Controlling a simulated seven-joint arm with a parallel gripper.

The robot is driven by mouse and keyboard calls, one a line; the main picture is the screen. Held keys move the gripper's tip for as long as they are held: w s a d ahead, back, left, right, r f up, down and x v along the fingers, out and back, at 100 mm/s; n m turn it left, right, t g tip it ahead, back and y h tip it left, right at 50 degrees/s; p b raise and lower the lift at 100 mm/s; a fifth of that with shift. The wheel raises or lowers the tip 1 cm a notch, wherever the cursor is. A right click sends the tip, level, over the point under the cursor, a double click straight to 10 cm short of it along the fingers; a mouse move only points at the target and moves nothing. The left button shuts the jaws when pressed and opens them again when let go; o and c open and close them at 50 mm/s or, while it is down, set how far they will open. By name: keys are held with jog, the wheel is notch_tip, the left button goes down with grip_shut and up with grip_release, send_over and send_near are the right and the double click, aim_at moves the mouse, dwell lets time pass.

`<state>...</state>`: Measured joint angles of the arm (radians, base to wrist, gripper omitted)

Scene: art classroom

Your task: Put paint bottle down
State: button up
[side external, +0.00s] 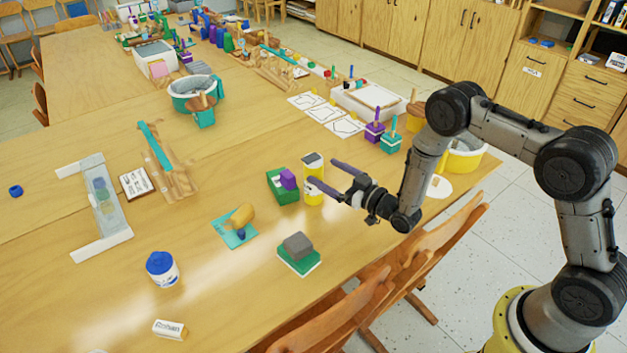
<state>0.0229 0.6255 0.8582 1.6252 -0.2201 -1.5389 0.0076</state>
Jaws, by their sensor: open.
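A yellow paint bottle (313,170) with a dark grey cap stands upright on the wooden table (215,285). My gripper (321,172) is open, its two purple-grey fingers pointing left at the bottle. The lower finger crosses in front of the bottle's body and the upper one reaches its right side. I cannot tell whether either finger touches it.
A green box with a purple block (281,188) sits close left of the yellow bottle. A grey block on a green base (298,252) and a teal card with a yellow-brown object (236,226) lie nearer the front. Chairs (400,260) stand along the right edge. Free tabletop lies front left.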

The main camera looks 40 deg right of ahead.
aim_at(321, 168)
jog(key=shift+w+a, duration=0.2)
jog(key=shift+w, duration=1.15)
jog(key=shift+w+a, duration=0.2)
jog(key=shift+w, duration=1.1)
grip_shut()
jog(key=shift+r, duration=0.1)
